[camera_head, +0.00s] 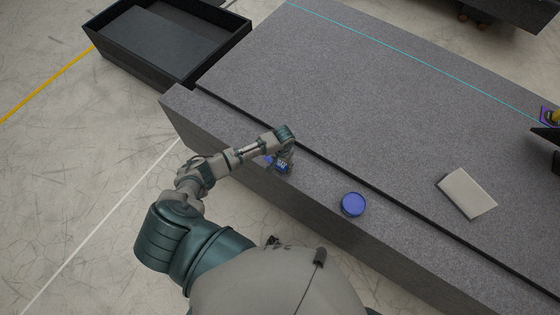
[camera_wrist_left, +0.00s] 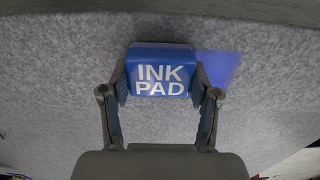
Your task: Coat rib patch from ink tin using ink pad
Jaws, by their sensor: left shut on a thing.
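My left gripper (camera_head: 286,155) is shut on the ink pad (camera_wrist_left: 160,72), a blue block with white "INK PAD" lettering. In the head view the ink pad (camera_head: 282,168) is small and partly hidden by the gripper, over the granite ledge. A flat blue patch (camera_wrist_left: 217,68) lies on the granite just right of the pad in the wrist view, partly covered by the finger. A round blue tin (camera_head: 353,204), likely the ink tin, stands on the ledge to the right of the gripper. My right gripper is not in view.
A pale grey flat block (camera_head: 466,193) lies on the granite bed (camera_head: 350,95) at the right. A dark open tray (camera_head: 140,60) stands at the upper left. A thin cyan line (camera_head: 400,57) crosses the bed. A dark groove separates ledge and bed.

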